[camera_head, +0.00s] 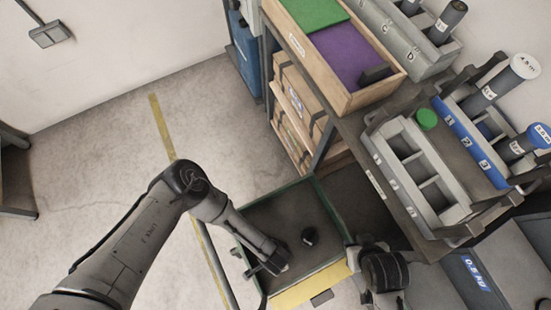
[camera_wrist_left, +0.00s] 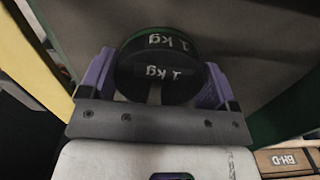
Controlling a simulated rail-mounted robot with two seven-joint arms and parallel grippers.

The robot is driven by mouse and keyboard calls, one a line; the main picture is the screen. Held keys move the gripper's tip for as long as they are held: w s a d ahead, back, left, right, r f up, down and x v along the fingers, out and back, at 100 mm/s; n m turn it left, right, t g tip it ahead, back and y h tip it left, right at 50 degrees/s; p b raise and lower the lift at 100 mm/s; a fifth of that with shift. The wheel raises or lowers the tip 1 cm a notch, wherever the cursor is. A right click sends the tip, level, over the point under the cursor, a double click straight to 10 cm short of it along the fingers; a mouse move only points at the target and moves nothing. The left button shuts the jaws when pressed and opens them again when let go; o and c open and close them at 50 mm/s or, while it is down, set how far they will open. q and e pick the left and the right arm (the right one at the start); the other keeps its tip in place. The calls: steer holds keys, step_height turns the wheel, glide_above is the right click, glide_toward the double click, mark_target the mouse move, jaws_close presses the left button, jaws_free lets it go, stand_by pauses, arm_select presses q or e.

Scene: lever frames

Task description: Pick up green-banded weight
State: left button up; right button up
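The weight is a round dark piece (camera_wrist_left: 158,68) marked "1 kg" twice, with a green band along its far rim in the left wrist view. In the left wrist view, the purple fingers of my left gripper (camera_wrist_left: 156,85) are spread to either side of the weight, with no clear contact. The weight's lower part is hidden.
A grey slotted rack (camera_head: 405,165) with a green disc (camera_head: 427,119) stands on the shelf at right, beside a blue rack (camera_head: 470,140) and several cylinders. A wooden box (camera_head: 375,92) with green and purple panels is behind. Open floor lies to the left.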

arm_select(q)
steer(key=c, duration=0.9)
steer(key=shift+c, duration=0.5)
steer(key=shift+r, duration=0.1)
